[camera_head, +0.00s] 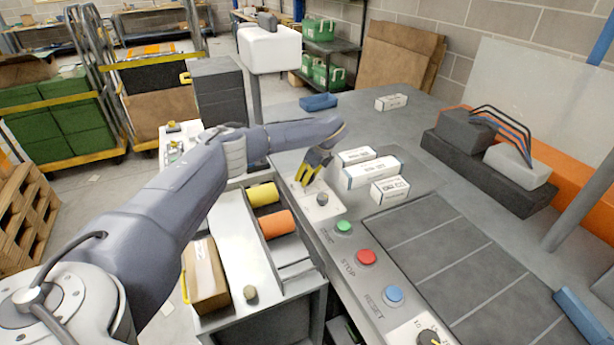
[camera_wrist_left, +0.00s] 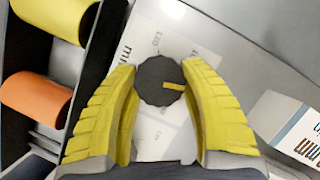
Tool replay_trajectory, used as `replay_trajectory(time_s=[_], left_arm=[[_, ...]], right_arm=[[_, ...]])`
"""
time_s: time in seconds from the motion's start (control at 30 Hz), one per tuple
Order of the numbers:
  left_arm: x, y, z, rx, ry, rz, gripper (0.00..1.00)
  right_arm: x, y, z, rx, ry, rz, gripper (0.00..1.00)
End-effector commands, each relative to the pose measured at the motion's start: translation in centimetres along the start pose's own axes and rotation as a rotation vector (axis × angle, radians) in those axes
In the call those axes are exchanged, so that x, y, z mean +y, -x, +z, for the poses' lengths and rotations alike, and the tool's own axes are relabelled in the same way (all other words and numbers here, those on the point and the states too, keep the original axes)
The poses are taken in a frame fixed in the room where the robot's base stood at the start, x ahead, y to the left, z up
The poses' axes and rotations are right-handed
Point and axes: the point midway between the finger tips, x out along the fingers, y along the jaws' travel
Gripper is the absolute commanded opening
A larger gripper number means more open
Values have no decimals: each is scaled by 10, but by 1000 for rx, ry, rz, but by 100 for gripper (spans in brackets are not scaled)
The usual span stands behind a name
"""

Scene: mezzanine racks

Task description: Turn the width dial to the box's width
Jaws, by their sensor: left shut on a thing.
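My left gripper (camera_head: 303,184) reaches down over a white dial plate (camera_head: 325,211) beside the bench. In the wrist view its yellow fingers (camera_wrist_left: 158,75) stand on either side of a dark round dial (camera_wrist_left: 153,90) and are closed on it. The dial's yellow pointer mark faces right in that view. The plate carries printed numbers and "mm", partly covered by the fingers. In the head view a grey knob (camera_head: 322,199) shows just beside the fingertips. A white printed box (camera_head: 372,173) lies right of the plate; a box with "mm" print (camera_wrist_left: 292,122) shows at the wrist view's right edge. My right gripper is out of view.
Smaller white boxes (camera_head: 389,191) lie near the long one. Green (camera_head: 343,227), red (camera_head: 366,257) and blue (camera_head: 393,294) buttons line the panel, with another dial (camera_head: 432,337) at the front. Yellow (camera_head: 262,194) and orange (camera_head: 275,223) rolls sit left of the plate.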

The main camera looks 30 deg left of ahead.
Motion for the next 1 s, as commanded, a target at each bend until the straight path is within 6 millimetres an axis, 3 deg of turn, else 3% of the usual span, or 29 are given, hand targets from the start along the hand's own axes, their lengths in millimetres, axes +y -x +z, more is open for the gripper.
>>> replay_trajectory(time_s=[0.5, 1.0], left_arm=[[0, -1, 2, -4, 445, 185, 15], [1, -2, 2, -3, 646, 268, 15]], right_arm=[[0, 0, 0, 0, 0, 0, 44], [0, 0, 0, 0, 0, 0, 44]])
